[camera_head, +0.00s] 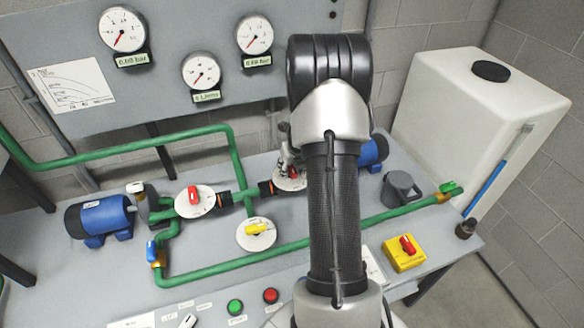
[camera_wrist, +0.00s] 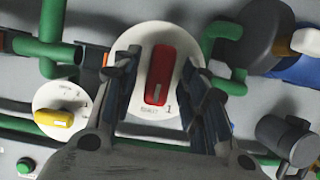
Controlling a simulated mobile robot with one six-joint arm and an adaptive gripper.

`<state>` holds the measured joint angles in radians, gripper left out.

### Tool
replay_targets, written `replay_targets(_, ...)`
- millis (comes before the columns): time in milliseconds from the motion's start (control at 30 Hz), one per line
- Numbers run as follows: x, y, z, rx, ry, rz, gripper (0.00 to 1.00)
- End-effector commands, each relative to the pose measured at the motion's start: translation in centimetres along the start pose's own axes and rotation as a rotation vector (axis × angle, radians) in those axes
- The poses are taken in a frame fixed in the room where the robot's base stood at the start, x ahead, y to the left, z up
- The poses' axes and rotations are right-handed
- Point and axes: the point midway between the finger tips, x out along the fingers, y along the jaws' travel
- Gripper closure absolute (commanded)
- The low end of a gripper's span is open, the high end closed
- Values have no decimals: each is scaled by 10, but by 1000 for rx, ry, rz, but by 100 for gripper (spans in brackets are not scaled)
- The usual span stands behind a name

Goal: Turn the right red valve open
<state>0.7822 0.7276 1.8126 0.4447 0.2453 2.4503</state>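The right red valve shows in the wrist view as a red handle (camera_wrist: 159,75) on a white round dial (camera_wrist: 135,45). The handle stands nearly upright in that picture, with a "1" mark at its lower right. My gripper (camera_wrist: 158,70) is open, with one dark finger on each side of the handle. I see gaps between the fingers and the handle; the depth is hard to tell. In the head view the right valve's dial (camera_head: 291,181) is partly hidden by my arm, and its handle is barely visible.
A left red valve (camera_head: 194,196) and a yellow valve (camera_head: 257,230) sit nearby on green pipes (camera_head: 240,264). Blue pumps (camera_head: 104,217), a grey jug (camera_head: 400,188), a yellow switch box (camera_head: 404,254) and a white tank (camera_head: 470,110) stand around. Gauges hang on the back panel.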

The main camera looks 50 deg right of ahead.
Motion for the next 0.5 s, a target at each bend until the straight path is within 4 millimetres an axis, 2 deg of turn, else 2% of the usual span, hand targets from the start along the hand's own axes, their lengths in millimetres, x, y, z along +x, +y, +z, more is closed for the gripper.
replay_targets(67, 0, 0, 0, 0, 0, 0, 68)
replay_targets(500, 0, 0, 0, 0, 0, 0, 97)
